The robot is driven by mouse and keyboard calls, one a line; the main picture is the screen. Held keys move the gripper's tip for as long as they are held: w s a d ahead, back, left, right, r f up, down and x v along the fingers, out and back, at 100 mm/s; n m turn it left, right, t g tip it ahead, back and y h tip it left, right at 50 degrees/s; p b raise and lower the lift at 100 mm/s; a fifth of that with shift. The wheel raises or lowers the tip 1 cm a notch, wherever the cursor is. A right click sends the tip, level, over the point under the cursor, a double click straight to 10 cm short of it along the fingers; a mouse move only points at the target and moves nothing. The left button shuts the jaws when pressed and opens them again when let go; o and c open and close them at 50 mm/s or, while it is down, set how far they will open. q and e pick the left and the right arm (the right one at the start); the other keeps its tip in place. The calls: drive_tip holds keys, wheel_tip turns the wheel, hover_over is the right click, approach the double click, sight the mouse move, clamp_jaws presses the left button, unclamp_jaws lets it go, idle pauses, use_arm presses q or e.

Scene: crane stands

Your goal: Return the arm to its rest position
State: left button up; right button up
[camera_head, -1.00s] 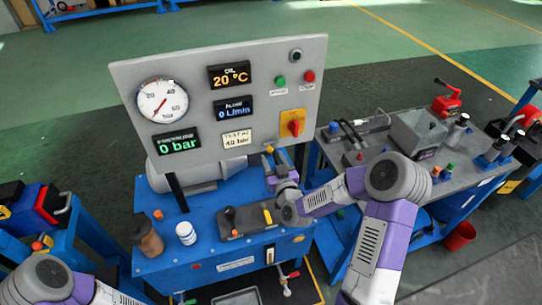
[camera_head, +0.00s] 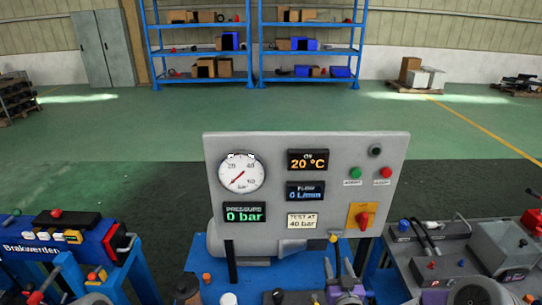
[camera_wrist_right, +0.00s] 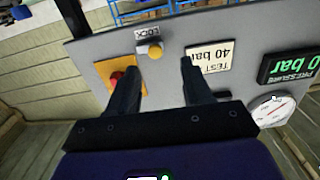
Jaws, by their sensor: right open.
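My right gripper (camera_head: 345,268) is at the bottom of the head view, below the lower right edge of the grey panel (camera_head: 275,150). Its two dark fingers point up and stand apart with nothing between them. In the right wrist view, the open fingers (camera_wrist_right: 160,85) show in front of the panel, which appears upside down. The red rotary switch (camera_head: 363,220) on its yellow plate is partly behind one finger there. A yellow knob with a lock label (camera_wrist_right: 152,50) shows between the fingers, apart from them. My left gripper is out of view.
The blue test bench (camera_head: 270,278) stands below the panel. Blue shelves (camera_head: 255,50) stand far back. Open green floor lies between.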

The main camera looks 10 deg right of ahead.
drive_tip(key=s+a+f+g+y, duration=0.25)
drive_tip(key=a+f+g, duration=0.2)
drive_tip(key=f, duration=0.45)
drive_tip(key=s+a+f+g+y, duration=0.2)
drive_tip(key=s+a+f+g, duration=0.1)
drive_tip(key=a+f, duration=0.4)
drive_tip(key=s+a+f+g+y, duration=0.1)
drive_tip(key=s+a+f+g, duration=0.2)
drive_tip(key=s, duration=0.6)
drive_tip(key=s+a+f+m+g+y, duration=0.1)
drive_tip(key=s+a+f+g, duration=0.2)
drive_tip(key=s+f+g, duration=0.3)
drive_tip(key=s+f, duration=0.3)
drive_tip(key=shift+f+g, duration=0.3)
drive_tip(key=shift+g, duration=0.05)
drive_tip(key=shift+c, duration=0.2)
